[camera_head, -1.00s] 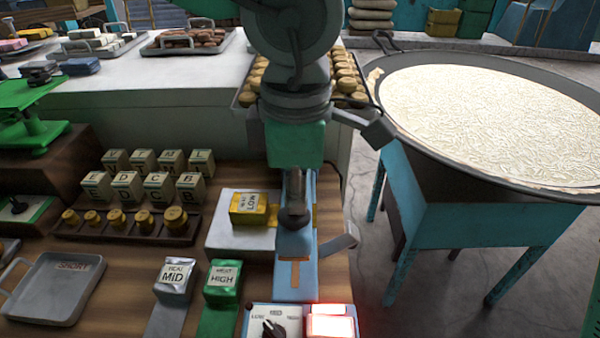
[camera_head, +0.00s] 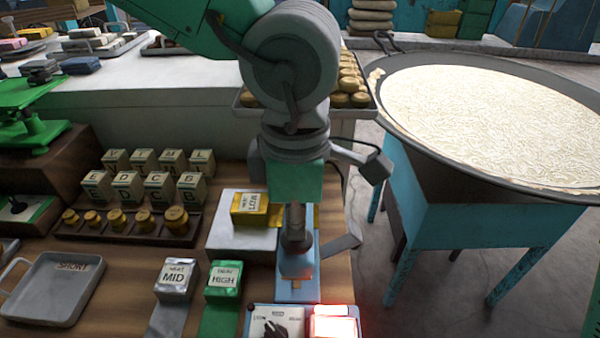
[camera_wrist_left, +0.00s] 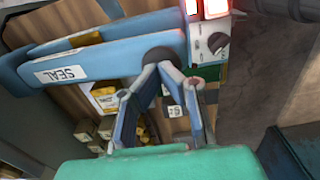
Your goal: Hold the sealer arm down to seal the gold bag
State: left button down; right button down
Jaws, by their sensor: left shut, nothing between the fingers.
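The sealer arm is a light blue bar (camera_head: 297,289), partly hidden behind my left gripper in the head view. In the left wrist view, the bar carries a SEAL label (camera_wrist_left: 62,75) and has a dark round knob (camera_wrist_left: 165,59). My left gripper (camera_head: 297,243) points down over the bar. In the left wrist view its fingertips (camera_wrist_left: 170,72) come together at the knob, seemingly touching it; the fingers are shut with nothing between them. The gold bag (camera_head: 249,208), marked LOW, lies on the white sealer base (camera_head: 235,237) left of the bar. My right gripper is out of view.
A control box with a dial (camera_head: 277,323) and a glowing red-white lamp (camera_head: 334,323) stands at the front. A silver MID bag (camera_head: 174,279) and green HIGH bag (camera_head: 224,279) stand left of it. A large round pan (camera_head: 490,120) is at right, beyond the bench edge.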

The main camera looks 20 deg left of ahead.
aim_at(297, 247)
pick_arm(q)
jog(key=shift+s+d+f+b, duration=0.1)
jog(key=shift+s+f+b, duration=0.2)
jog(key=shift+f, duration=0.6)
jog(key=shift+s+f+b, duration=0.15)
jog(key=shift+f+b, duration=0.1)
jog(key=shift+f, duration=0.65)
jog(key=shift+p, duration=0.6)
dwell(2.3)
notch_tip(297, 247, up, 9)
jog(key=p, duration=1.1)
notch_tip(297, 247, up, 6)
jog(key=p, duration=0.2)
dwell(0.7)
dwell(0.3)
